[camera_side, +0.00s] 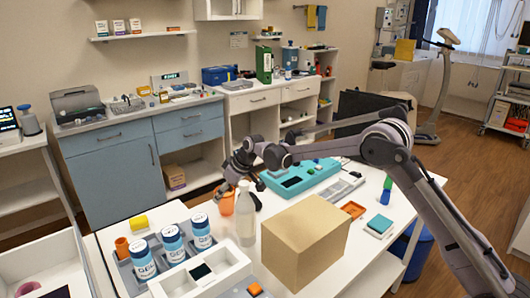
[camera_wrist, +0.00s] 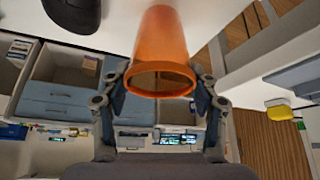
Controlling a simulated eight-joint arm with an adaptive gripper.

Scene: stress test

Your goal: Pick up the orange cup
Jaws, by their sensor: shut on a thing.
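The orange cup (camera_side: 227,204) is at my gripper (camera_side: 240,182), near the back edge of the white table in the side view. In the wrist view the orange cup (camera_wrist: 162,40) is between the two fingers of my gripper (camera_wrist: 160,92), with its wide mouth facing the camera. The gripper is shut on it. The arm and fingers partly cover the cup in the side view. I cannot tell whether its base touches the table.
A clear bottle (camera_side: 246,222) stands close to the cup. A cardboard box (camera_side: 305,240) is nearer the camera. White-blue bottles (camera_side: 172,244) and an orange cylinder (camera_side: 122,248) are at the left. A teal device (camera_side: 300,177) lies behind the box.

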